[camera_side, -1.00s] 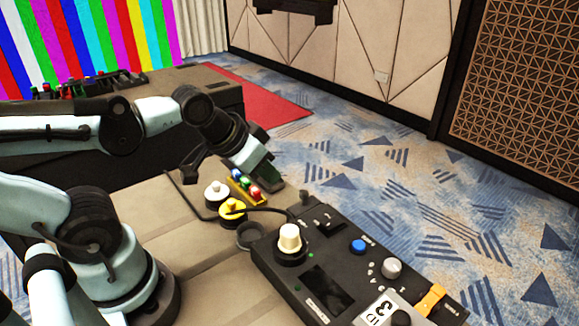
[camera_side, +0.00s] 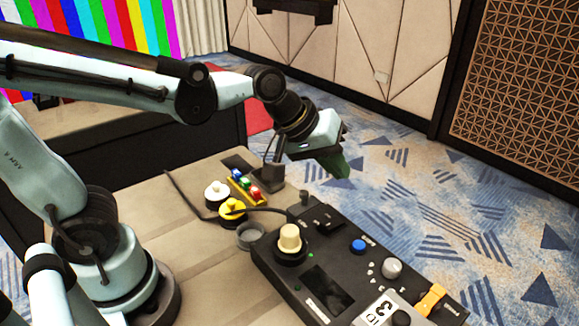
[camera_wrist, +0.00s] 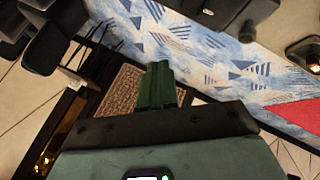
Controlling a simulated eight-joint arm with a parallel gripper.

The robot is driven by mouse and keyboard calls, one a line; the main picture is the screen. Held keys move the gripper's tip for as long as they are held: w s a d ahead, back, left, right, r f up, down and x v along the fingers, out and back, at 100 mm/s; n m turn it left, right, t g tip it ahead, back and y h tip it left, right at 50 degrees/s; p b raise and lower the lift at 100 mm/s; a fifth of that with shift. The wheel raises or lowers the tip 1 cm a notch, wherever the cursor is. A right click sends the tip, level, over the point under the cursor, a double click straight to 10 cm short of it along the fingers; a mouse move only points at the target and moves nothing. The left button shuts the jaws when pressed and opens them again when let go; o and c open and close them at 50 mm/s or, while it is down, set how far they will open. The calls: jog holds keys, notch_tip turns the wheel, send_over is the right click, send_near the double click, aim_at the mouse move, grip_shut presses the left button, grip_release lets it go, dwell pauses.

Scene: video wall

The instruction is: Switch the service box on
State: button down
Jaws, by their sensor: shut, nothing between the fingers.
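A black control box (camera_side: 345,262) lies on the table at the lower right of the side view, and I take it to be the service box. It carries a cream knob (camera_side: 290,238), a blue button (camera_side: 358,246), a silver knob (camera_side: 392,267) and an orange switch (camera_side: 431,299). A white label on it is cut off by the frame edge. I cannot tell whether it is on. My gripper (camera_side: 338,166) is in the air behind the box, apart from it. Its green fingers are together and empty; they also show in the wrist view (camera_wrist: 162,82).
A white plug-like piece (camera_side: 216,194), a yellow one (camera_side: 232,209) and a yellow strip with coloured buttons (camera_side: 243,186) sit left of the box. A dark upright block (camera_side: 268,177) stands near the table's back edge. Patterned carpet (camera_side: 440,215) lies beyond.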

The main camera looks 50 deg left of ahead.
aim_at(325, 224)
jog(key=shift+s+f, duration=0.25)
jog(key=shift+f, duration=1.2)
jog(key=shift+s+f, duration=0.2)
jog(key=shift+f, duration=1.25)
jog(key=shift+s+f, duration=0.25)
jog(key=shift+f, duration=1.2)
jog(key=shift+f, duration=0.2)
jog(key=shift+f, duration=0.25)
jog(key=shift+s+f, duration=0.1)
jog(key=shift+f, duration=0.25)
jog(key=shift+r, duration=0.8)
jog(key=shift+w+r, duration=0.25)
jog(key=shift+r, duration=1)
jog(key=shift+w+r, duration=0.25)
jog(key=shift+r, duration=1)
